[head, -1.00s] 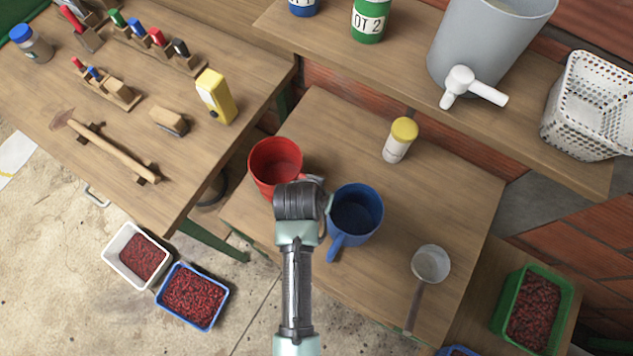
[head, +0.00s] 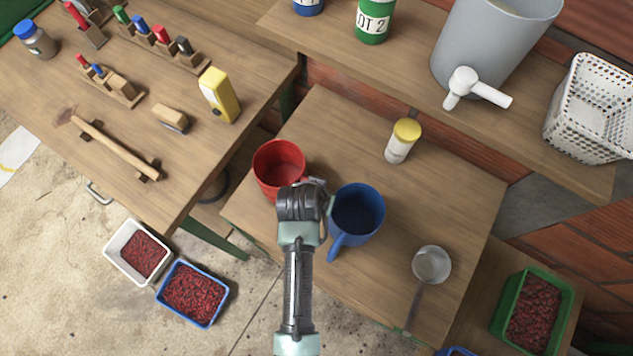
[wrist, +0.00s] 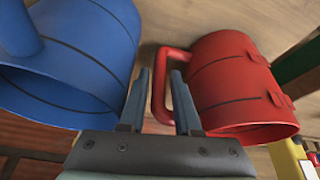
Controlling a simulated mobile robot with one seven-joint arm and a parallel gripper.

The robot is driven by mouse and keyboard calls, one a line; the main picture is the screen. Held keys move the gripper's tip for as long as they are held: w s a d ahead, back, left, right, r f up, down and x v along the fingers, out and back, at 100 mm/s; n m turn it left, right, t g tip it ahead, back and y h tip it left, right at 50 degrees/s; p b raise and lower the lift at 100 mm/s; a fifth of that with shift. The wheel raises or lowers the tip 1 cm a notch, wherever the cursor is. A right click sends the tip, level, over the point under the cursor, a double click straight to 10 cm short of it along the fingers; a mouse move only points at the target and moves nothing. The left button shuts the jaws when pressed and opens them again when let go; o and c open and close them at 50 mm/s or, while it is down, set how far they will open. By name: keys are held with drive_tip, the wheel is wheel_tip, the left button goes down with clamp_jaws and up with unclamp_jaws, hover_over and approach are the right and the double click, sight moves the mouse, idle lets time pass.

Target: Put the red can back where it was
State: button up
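The red can (head: 272,182), a red mug-like vessel with a side handle, stands upright on the small wooden table, left of the blue can (head: 368,232). In the wrist view the red can (wrist: 235,88) is on the right and the blue can (wrist: 75,60) on the left. My gripper (wrist: 159,73) is open at the red can's handle. The handle's bar shows between my two fingers, with a small gap. The right finger appears to be inside the handle loop. In the head view my wrist hides the fingers and most of the handle.
A yellow-lidded jar (head: 402,141) and a long-handled scoop (head: 431,265) share the small table (head: 335,115). A grey bucket with a white tap (head: 490,45) stands on the back shelf.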

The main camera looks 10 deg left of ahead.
drive_tip(key=d+v, duration=0.1)
drive_tip(key=v, duration=1.1)
drive_tip(key=w+r+t+y, duration=0.1)
drive_tip(key=w+r+t, duration=0.6)
drive_tip(key=r, duration=0.8)
drive_tip(key=w+r+t, duration=0.4)
drive_tip(key=w+r, duration=0.5)
drive_tip(key=r, duration=0.6)
drive_tip(key=s+d+r+t, duration=0.1)
drive_tip(key=s+r+t, duration=0.2)
drive_tip(key=r, duration=0.8)
drive_tip(key=s+d+r+n+t, duration=0.1)
drive_tip(key=s+r+t, duration=0.3)
drive_tip(key=r, duration=0.7)
drive_tip(key=s+d+r+t, duration=0.2)
drive_tip(key=s+r+t, duration=0.1)
drive_tip(key=r, duration=0.8)
drive_tip(key=shift+s+d+r+t, duration=0.2)
drive_tip(key=shift+s+r+t, duration=0.15)
drive_tip(key=shift+t, duration=0.55)
